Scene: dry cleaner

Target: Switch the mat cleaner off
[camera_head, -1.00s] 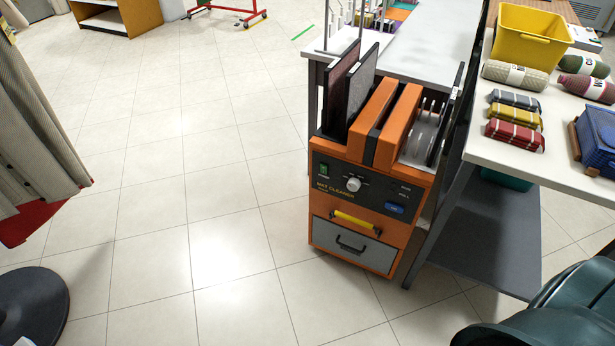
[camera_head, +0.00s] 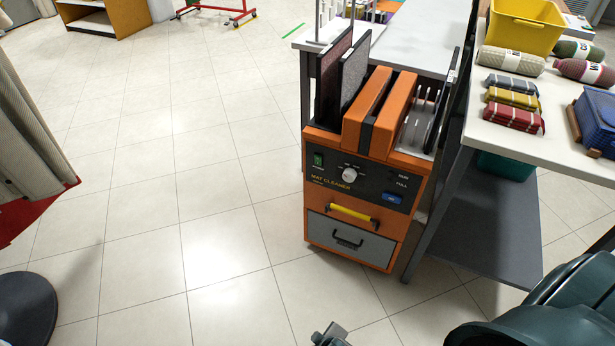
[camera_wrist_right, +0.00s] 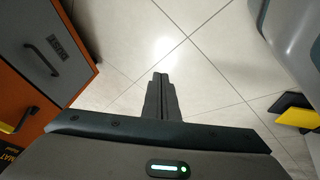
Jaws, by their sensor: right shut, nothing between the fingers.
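The mat cleaner (camera_head: 330,228) is an orange cabinet right of centre in the head view, with dark mats in its top slots. Its black panel carries a green power switch (camera_head: 318,160) at the left, a round pale knob (camera_head: 349,174) and a blue button (camera_head: 392,198). I cannot tell the switch's position. My right gripper (camera_head: 330,333) shows at the bottom edge, below and apart from the cleaner. In the right wrist view its fingers (camera_wrist_right: 161,80) are shut and empty over the floor, with the cleaner's lower front (camera_wrist_right: 45,70) at the left. My left gripper is out of view.
A white table (camera_head: 510,150) with rolled and folded textiles, a yellow bin (camera_head: 524,28) and a dark lower shelf (camera_head: 475,232) stands right of the cleaner. A curtain (camera_head: 28,140) hangs at the left. The tiled floor (camera_head: 200,190) in front and left is clear.

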